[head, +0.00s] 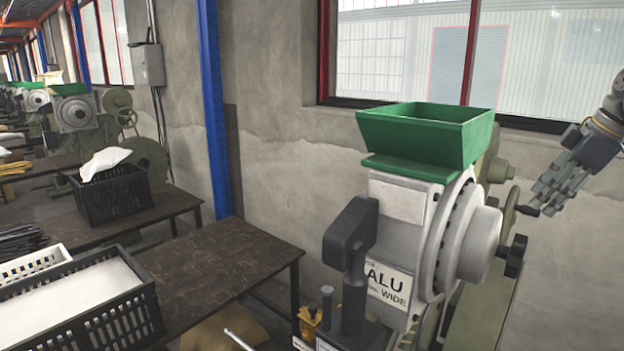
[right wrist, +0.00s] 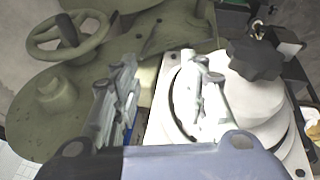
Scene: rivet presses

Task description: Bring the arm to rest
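My right gripper (head: 545,200) is at the right of the head view, beside and apart from the rivet press (head: 405,245), pointing down and left. In the right wrist view the two fingers of this gripper (right wrist: 160,65) are spread apart with nothing between them. Behind them are the press's olive-green body (right wrist: 75,105), a handwheel (right wrist: 70,35) and a pale round housing with a black star knob (right wrist: 255,58). My left gripper is in neither view.
The press carries a green hopper (head: 425,138) and a black lever handle (head: 350,240). A dark table (head: 225,275) stands left of it, with a black crate (head: 130,318) of white material. Wall and window lie behind the press.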

